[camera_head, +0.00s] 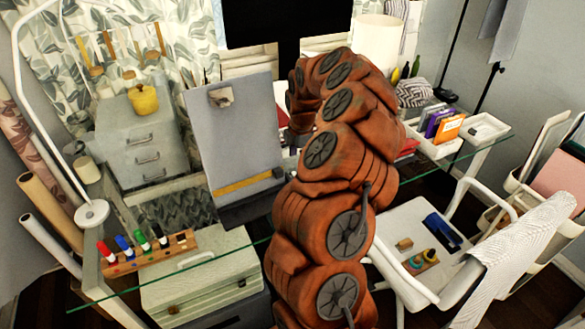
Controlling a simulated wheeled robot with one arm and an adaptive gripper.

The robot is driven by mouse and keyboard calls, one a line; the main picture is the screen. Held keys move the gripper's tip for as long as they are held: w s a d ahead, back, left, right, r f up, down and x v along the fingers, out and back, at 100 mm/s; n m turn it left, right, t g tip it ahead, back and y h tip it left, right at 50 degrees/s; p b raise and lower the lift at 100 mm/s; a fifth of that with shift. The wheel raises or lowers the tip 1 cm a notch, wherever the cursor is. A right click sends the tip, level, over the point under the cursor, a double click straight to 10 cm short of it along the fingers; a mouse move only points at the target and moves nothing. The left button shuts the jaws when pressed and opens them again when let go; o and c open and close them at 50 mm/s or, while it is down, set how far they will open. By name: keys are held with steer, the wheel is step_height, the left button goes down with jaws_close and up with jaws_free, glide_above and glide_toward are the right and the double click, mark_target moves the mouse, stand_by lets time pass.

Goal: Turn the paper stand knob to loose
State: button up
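A grey upright board that looks like the paper stand (235,145) leans back slightly on the glass desk, left of my arm. A small beige fitting (221,97) sits near its top; I cannot tell whether this is the knob or how it is set. A yellow strip (245,184) crosses the board low down, above a dark ledge (250,207). My orange arm rises through the middle of the view and bends over toward the far left at its top. It covers the area right of the stand.
A marker rack (150,252) stands at the desk's front left, near a grey drawer unit (148,140) with a yellow pot (143,99). A dark monitor (285,20) is behind. A white chair (415,225) holding small items is at right, near a white tray (440,145).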

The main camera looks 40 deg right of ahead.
mark_target(295, 173)
steer(key=shift+w+a, duration=0.3)
steer(key=shift+f, duration=0.2)
steer(key=shift+f+p, duration=0.3)
steer(key=shift+f, duration=0.05)
steer(key=shift+w+d+f+p, duration=0.15)
steer(key=shift+f+p, duration=0.4)
steer(key=shift+f, duration=1.1)
steer(key=shift+w+d+f+p, duration=0.1)
steer(key=shift+f+p, duration=0.4)
steer(key=shift+f, duration=1.15)
jaws_close()
